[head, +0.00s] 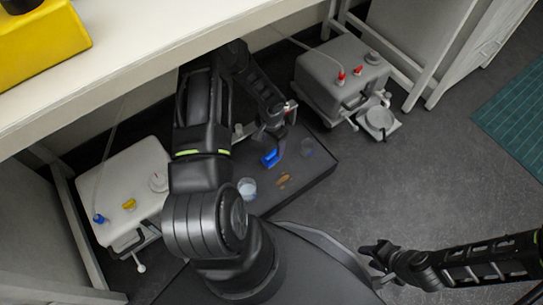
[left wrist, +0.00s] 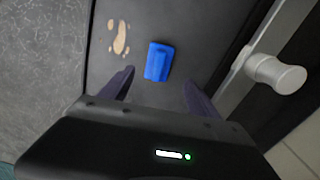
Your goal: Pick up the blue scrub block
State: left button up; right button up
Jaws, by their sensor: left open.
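The blue scrub block (head: 269,158) lies on a dark low platform (head: 318,172) under the bench in the head view. In the left wrist view the blue scrub block (left wrist: 159,61) sits just beyond the fingertips, roughly centred between them. My left gripper (left wrist: 158,85) is open and empty, with one dark finger to each side. In the head view my left gripper (head: 274,140) is right above the block and partly overlaps it. My right gripper (head: 372,262) is at the lower right, away from the block; its fingers look parted.
The bench top (head: 140,50) overhangs my left arm.

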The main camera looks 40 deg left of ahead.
aim_at(272, 154)
pick_arm(q)
jog(key=shift+f+b, duration=0.3)
jog(key=shift+f, duration=0.9)
notch_tip(272, 154, down, 4)
jog(key=shift+s+d+f+b, duration=0.1)
jog(key=shift+s+d+b, duration=0.05)
jog(key=shift+b, duration=1)
jog(key=shift+f, duration=0.5)
jog(key=c, duration=1.5)
